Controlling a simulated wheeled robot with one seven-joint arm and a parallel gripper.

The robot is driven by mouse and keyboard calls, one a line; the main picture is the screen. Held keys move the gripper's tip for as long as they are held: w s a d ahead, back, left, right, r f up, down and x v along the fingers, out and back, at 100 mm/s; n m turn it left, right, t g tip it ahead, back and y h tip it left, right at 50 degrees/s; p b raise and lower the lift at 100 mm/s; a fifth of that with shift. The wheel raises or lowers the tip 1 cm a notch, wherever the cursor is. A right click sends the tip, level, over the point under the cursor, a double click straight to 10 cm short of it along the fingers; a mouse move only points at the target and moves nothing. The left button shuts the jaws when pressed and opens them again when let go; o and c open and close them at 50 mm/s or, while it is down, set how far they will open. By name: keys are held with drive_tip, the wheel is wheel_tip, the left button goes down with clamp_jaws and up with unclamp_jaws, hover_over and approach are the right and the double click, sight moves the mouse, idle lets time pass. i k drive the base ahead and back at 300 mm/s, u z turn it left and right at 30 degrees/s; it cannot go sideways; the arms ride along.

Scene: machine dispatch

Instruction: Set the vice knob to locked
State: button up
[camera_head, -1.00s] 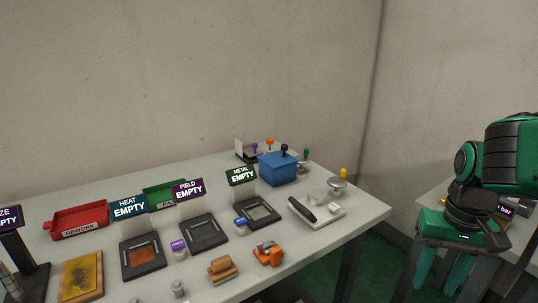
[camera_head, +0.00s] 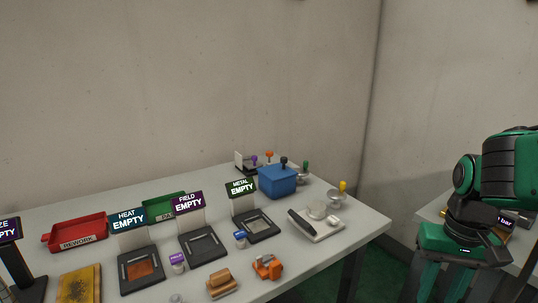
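A small orange clamp-like block (camera_head: 267,268) sits near the front edge of the light grey table (camera_head: 325,252). It may be the vice, but it is too small for me to make out a knob or its setting. Beside it on the left is a brown-orange block (camera_head: 221,284) on a base, whose kind I cannot tell. No part labelled as a vice or as locked can be read. My gripper's fingers do not show in this view.
A red tray (camera_head: 92,220), a blue box (camera_head: 278,182) and knobbed items stand behind. A green and black arm (camera_head: 508,170) is at right.

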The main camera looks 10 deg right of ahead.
sight(270, 154)
drive_tip(key=k, duration=1.1)
drive_tip(key=z, duration=0.4)
drive_tip(key=i, duration=1.05)
drive_tip(key=u, duration=0.5)
drive_tip(key=i, duration=0.65)
drive_tip(key=u, duration=0.55)
